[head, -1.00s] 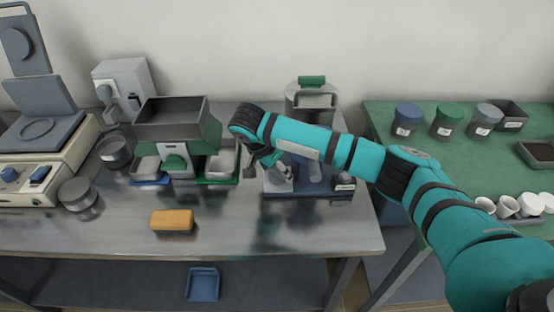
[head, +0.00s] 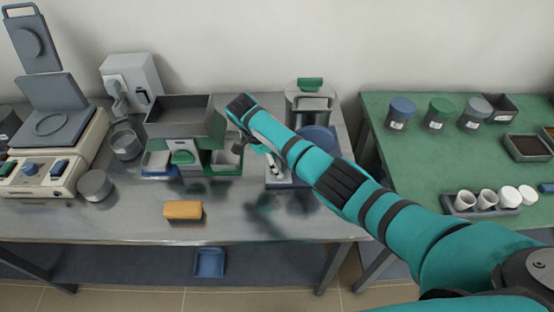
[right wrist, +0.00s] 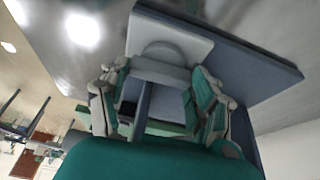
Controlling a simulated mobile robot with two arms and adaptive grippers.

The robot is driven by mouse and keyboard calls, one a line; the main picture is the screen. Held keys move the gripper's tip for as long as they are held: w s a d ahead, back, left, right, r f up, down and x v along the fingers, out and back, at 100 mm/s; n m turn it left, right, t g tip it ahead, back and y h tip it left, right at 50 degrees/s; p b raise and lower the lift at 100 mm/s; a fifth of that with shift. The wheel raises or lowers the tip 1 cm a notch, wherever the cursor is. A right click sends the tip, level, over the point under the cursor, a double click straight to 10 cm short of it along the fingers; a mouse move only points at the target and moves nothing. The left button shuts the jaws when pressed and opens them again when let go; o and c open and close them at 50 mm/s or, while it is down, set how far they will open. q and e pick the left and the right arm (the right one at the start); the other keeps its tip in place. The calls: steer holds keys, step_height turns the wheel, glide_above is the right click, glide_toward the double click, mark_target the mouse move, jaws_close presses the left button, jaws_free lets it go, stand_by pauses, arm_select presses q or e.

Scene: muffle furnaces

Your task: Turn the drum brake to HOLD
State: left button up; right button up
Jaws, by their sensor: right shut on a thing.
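The drum unit stands at the right end of the steel bench. Its dark blue base (head: 276,184) and round blue drum (head: 319,136) show in the head view, partly hidden by my right arm. My right gripper (head: 274,163) is at the left side of this unit, mostly hidden behind its own wrist. In the right wrist view, my right gripper (right wrist: 160,76) has its fingers on both sides of a grey handle (right wrist: 158,72) and is shut on it. A pale plate and the blue base (right wrist: 255,70) lie beyond. No HOLD marking is readable. My left gripper is out of view.
A hopper unit (head: 180,112) with small trays stands left of the gripper. An orange block (head: 183,210) lies near the bench's front. The green table (head: 420,165) with jars and cups is at the right.

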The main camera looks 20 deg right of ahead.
stand_by(0.5)
steer(key=o, duration=1.2)
steer(key=v, duration=1.2)
